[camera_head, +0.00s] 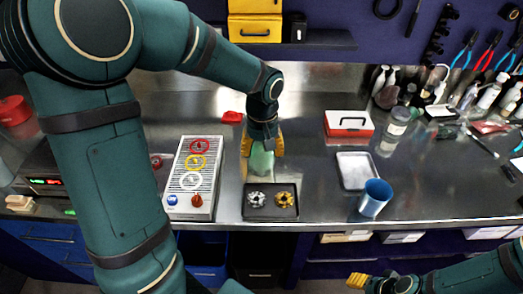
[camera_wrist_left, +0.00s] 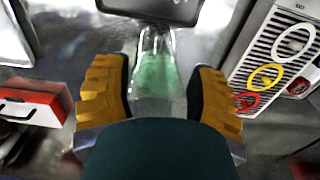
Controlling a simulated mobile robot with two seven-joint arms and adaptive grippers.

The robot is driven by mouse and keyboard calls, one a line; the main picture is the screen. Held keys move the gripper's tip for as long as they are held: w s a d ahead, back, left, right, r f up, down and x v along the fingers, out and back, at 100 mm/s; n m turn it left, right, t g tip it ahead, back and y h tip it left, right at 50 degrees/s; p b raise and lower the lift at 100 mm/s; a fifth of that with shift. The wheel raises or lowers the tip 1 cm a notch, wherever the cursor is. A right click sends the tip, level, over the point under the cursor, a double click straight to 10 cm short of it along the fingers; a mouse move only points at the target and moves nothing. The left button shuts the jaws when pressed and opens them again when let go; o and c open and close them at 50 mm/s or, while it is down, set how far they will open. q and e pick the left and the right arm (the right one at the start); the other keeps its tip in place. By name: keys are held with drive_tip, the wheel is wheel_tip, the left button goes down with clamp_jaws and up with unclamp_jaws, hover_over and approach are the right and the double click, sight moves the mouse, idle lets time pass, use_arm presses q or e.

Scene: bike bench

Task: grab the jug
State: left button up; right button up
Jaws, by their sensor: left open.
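A clear jug (camera_head: 262,162) with green contents stands upright on the metal bench, behind the small dark tray. My left gripper (camera_head: 249,147) comes down over it from above. In the left wrist view the jug (camera_wrist_left: 156,72) shows between the two yellow fingers of my left gripper (camera_wrist_left: 158,98). The fingers are open on either side, with a gap visible to each. My own wrist hides the near part of the jug in that view. My right gripper (camera_head: 357,281) is low at the front, off the bench edge; its opening is unclear.
A dark tray (camera_head: 249,217) holds a silver and a gold cog-like part. A grey ringed panel (camera_head: 208,165) stands left. A red-and-white box (camera_head: 348,124), a metal tray (camera_head: 342,170) and a blue cup (camera_head: 375,198) stand right. Several bottles crowd the back right.

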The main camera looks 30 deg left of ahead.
sight(261, 174)
use_arm(q)
drive_tip(key=shift+s+a+f+b, duration=0.1)
drive_tip(key=shift+f+b, duration=0.2)
drive_tip(key=shift+f, duration=1.3)
drive_tip(key=shift+s+f+b, duration=0.1)
drive_tip(key=shift+f+b, duration=0.2)
drive_tip(key=shift+f, duration=1.25)
drive_tip(key=shift+w, duration=0.1)
clamp_jaws()
